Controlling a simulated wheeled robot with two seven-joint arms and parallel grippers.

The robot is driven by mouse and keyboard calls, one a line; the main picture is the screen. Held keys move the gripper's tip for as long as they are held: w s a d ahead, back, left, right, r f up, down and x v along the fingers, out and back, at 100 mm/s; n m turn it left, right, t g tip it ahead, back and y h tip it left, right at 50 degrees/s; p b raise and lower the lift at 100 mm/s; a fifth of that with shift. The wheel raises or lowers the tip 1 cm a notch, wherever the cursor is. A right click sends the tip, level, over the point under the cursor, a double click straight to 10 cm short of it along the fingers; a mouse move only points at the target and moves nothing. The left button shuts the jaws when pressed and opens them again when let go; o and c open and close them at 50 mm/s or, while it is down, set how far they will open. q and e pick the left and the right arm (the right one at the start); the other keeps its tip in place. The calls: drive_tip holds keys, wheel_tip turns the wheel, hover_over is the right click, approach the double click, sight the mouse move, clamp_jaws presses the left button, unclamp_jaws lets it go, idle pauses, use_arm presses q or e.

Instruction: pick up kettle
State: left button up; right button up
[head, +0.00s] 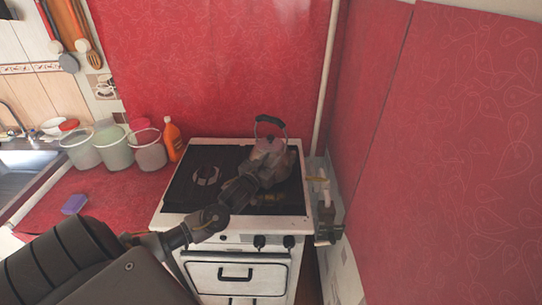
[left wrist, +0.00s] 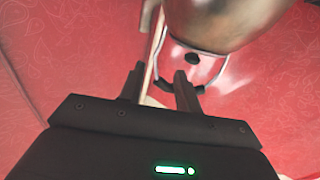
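A metal kettle (head: 268,144) with a black looped handle (head: 269,121) stands on the back right part of the stove top. My left gripper (head: 284,160) is at the kettle in the head view, overlapping and partly hiding its body. In the left wrist view the kettle (left wrist: 225,18) fills the top, with its lid knob and handle below it. The two fingers of my left gripper (left wrist: 160,88) are apart, and one overlaps the handle's edge. I cannot tell whether they touch it. My right gripper is not in view.
The white stove (head: 235,238) has a dark top. Left of it, an orange bottle (head: 173,140), several buckets (head: 111,146) and a purple sponge (head: 74,204) are on the red counter. A pale pipe (head: 326,80) and red walls stand close behind and right.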

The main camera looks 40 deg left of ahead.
use_arm(q)
approach(284, 147)
drive_tip(key=w+r, duration=0.1)
drive_tip(key=w+d+r, duration=0.1)
drive_tip(key=shift+w+r+p, duration=0.15)
drive_tip(key=shift+r+p, duration=0.1)
drive_tip(key=shift+p, duration=0.1)
drive_tip(key=shift+w+r+p, duration=0.2)
drive_tip(key=shift+w+p, duration=0.25)
drive_tip(key=w, duration=0.1)
drive_tip(key=w+p, duration=0.1)
drive_tip(key=w, duration=0.1)
drive_tip(key=shift+w+a+f, duration=0.2)
drive_tip(key=shift+f, duration=0.1)
drive_tip(key=shift+w+f, duration=0.1)
drive_tip(key=shift+w, duration=0.3)
drive_tip(key=c, duration=0.4)
clamp_jaws()
